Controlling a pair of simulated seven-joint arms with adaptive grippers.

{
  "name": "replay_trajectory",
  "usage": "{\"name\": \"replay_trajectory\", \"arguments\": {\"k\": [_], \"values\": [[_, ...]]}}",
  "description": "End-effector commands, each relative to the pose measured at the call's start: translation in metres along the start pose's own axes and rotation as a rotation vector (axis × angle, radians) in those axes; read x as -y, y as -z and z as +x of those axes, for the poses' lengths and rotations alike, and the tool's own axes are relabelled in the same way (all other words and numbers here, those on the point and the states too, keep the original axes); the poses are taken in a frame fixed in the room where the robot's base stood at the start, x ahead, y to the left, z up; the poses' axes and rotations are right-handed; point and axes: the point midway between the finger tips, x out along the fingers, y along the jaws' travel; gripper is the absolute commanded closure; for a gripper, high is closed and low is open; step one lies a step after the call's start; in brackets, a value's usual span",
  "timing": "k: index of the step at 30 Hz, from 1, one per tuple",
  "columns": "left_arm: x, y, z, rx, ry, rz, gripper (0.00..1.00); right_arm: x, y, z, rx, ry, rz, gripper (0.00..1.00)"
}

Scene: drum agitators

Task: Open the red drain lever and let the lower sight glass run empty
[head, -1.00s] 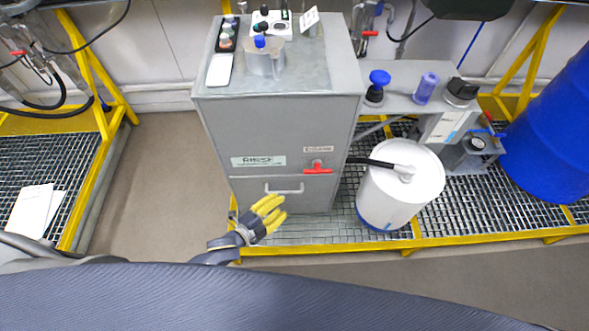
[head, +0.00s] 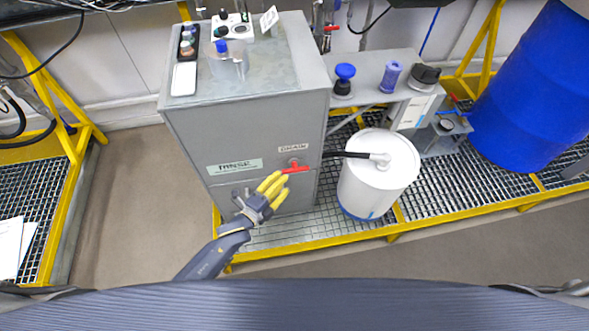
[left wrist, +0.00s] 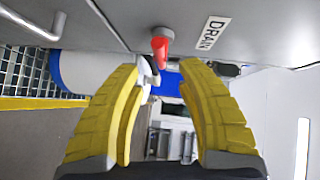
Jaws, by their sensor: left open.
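The red drain lever (head: 298,169) sticks out from the front of the grey cabinet (head: 245,135), below the DRAIN label (head: 293,148). It lies level across the front in the head view. My left gripper (head: 276,186) has yellow fingers and is just left of and below the lever, open and empty. In the left wrist view, the lever (left wrist: 161,46) shows beyond the gap between the open fingers (left wrist: 160,72). I cannot make out the lower sight glass in either view. My right gripper is not in view.
A black hose (head: 345,154) runs from the cabinet to a white drum (head: 375,185) right of the lever. A cabinet handle shows in the left wrist view (left wrist: 33,22). A yellow-edged grating (head: 290,245) lies below. A blue barrel (head: 530,85) stands at the right.

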Motion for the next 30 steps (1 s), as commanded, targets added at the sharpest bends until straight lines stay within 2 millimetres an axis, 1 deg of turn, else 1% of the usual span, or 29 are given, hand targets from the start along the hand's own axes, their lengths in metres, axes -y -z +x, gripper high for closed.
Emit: {"name": "replay_trajectory", "arguments": {"k": [1,6,9,13,18,21,30], "values": [[0.001,0.0,0.011,0.0,0.001,-0.001,0.63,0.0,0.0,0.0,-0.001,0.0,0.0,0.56],[0.0,0.0,0.038,0.001,0.0,-0.002,0.63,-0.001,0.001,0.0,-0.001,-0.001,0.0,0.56],[0.001,0.0,0.051,0.0,0.0,-0.001,0.63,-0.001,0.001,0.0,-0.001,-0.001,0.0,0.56],[0.0,0.0,0.065,0.0,0.0,-0.002,0.63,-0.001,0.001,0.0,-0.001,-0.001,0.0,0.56],[0.0,0.0,0.074,0.0,0.0,-0.002,0.63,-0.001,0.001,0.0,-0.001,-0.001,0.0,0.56],[0.0,0.0,0.077,0.0,0.0,-0.002,0.63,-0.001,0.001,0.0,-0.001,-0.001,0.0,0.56],[0.0,0.0,0.078,0.0,0.0,-0.002,0.63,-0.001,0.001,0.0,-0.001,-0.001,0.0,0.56]]}}
